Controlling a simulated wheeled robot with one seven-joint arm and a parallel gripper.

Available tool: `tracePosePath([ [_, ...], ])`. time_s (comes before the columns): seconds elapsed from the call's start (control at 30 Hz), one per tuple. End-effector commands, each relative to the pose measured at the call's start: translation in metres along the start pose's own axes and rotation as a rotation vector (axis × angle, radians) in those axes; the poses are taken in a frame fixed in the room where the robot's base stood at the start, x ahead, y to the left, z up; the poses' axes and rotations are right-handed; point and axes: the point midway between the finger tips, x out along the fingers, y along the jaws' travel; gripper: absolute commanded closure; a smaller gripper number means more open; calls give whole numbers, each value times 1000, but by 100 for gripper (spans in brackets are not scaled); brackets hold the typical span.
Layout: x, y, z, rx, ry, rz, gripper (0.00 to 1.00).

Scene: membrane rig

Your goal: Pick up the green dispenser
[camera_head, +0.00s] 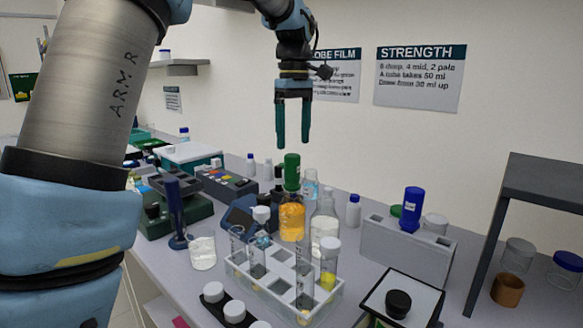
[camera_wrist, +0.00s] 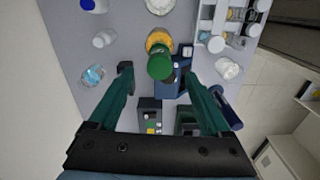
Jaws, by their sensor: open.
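The green dispenser (camera_head: 292,172) is a green cylinder standing upright on top of a bottle of orange liquid (camera_head: 292,220) on the bench. In the wrist view the green dispenser (camera_wrist: 160,66) shows from above, between the two fingers in the picture, with the orange bottle (camera_wrist: 158,40) partly hidden beneath it. My gripper (camera_head: 293,143) is open, its dark green fingers pointing down, empty, just above the dispenser's top in the head view. In the wrist view my gripper (camera_wrist: 156,73) has its fingers wide apart; neither visibly touches the dispenser.
A tube rack (camera_head: 284,282) stands in front of the bottle, and a clear flask (camera_head: 324,226) stands close to its right. A blue-topped dispenser (camera_head: 411,209) stands in a grey holder (camera_head: 436,252) at the right. A dark shelf frame (camera_head: 490,230) stands at the far right.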

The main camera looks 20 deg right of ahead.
Motion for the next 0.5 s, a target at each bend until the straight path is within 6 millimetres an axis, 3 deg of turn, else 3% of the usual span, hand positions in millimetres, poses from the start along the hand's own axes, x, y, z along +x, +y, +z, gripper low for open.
tracePosePath([
  [0.27, 23, 0, 0, 1, -1, -2, 18],
  [0.5, 57, -1, -2, 1, -1, -3, 18],
])
